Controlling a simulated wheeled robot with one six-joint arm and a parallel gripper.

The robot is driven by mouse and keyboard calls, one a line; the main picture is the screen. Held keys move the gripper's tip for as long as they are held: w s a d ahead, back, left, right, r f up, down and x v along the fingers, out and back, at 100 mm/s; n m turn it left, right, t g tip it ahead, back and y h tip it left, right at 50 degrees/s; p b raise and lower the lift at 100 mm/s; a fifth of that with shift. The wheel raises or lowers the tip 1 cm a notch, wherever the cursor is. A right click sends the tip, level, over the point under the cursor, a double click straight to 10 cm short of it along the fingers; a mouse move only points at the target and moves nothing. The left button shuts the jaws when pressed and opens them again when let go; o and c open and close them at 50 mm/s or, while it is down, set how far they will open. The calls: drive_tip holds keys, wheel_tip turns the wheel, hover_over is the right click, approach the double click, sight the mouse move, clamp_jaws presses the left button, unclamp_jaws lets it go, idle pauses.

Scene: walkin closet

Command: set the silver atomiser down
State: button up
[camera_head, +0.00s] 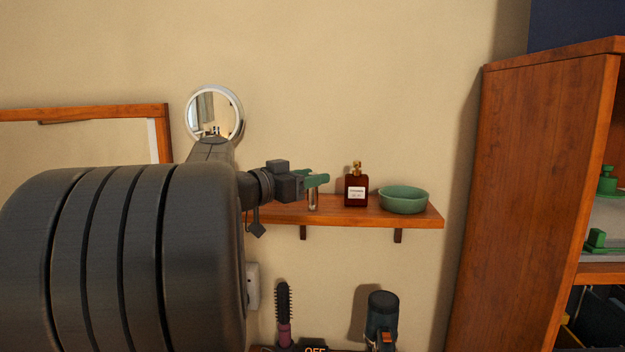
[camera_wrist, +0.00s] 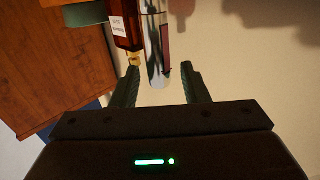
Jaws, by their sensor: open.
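The silver atomiser (camera_head: 313,199) is a slim shiny cylinder. It appears upright on the wooden wall shelf (camera_head: 375,217), left of the dark red bottle. My gripper (camera_head: 318,180) is open at the atomiser's upper part, its green fingers covering the top in the head view. In the wrist view, the atomiser (camera_wrist: 154,45) shows between the spread fingertips of my gripper (camera_wrist: 160,70), with a gap visible on the left side. Whether the right finger touches it is hard to tell.
The dark red bottle (camera_head: 356,188) with a gold cap stands close by; it also shows in the wrist view (camera_wrist: 123,24). A green bowl (camera_head: 403,199) sits at the shelf's right end. A round mirror (camera_head: 214,113) hangs behind my arm. A tall wooden cabinet (camera_head: 530,200) stands right.

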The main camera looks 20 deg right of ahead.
drive_tip(key=b+v, duration=0.2)
drive_tip(key=v, duration=0.9)
